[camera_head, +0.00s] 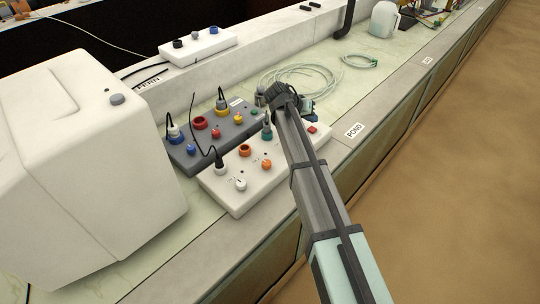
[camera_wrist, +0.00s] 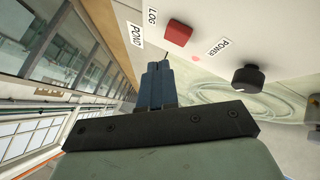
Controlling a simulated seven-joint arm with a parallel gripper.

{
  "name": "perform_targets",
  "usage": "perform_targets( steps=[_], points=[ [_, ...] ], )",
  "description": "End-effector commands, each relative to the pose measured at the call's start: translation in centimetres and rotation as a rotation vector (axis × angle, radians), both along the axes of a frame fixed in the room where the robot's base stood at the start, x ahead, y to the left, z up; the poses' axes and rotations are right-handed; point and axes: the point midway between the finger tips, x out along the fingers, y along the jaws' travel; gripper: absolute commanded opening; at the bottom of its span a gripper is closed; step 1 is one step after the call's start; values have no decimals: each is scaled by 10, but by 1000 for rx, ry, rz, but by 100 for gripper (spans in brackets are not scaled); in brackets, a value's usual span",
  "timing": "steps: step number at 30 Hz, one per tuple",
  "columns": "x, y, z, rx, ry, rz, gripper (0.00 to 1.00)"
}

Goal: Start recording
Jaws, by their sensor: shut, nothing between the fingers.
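The white control box (camera_head: 236,199) lies on the ledge in the head view, with a square red button (camera_head: 312,129) at its far right end. In the wrist view the red button (camera_wrist: 178,34) shows beside the label LOG (camera_wrist: 152,16). A POWER label (camera_wrist: 217,48), a small pink spot (camera_wrist: 196,57) and a black knob (camera_wrist: 248,79) are on the same white panel. My gripper (camera_head: 307,107) hangs over the far end of the box, and its blue fingers (camera_wrist: 159,72) are shut and empty. In the wrist view the fingertips appear below the button; their height above it is unclear.
A grey box (camera_head: 186,158) with coloured sockets and cables lies left of the white box. A large white casing (camera_head: 85,150) stands at left. Coiled tubing (camera_head: 300,77) lies beyond my gripper. A POND label (camera_head: 355,130) is on the right edge; sand-coloured ground lies beyond.

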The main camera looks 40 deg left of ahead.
Motion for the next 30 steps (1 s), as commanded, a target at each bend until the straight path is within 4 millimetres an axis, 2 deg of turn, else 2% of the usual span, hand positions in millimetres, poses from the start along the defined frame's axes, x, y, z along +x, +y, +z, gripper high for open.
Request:
perform_targets(
  steps=[18,30],
  points=[
    [0,0,48,1,0,-1,0],
    [0,0,50,0,0,0,0]
  ],
)
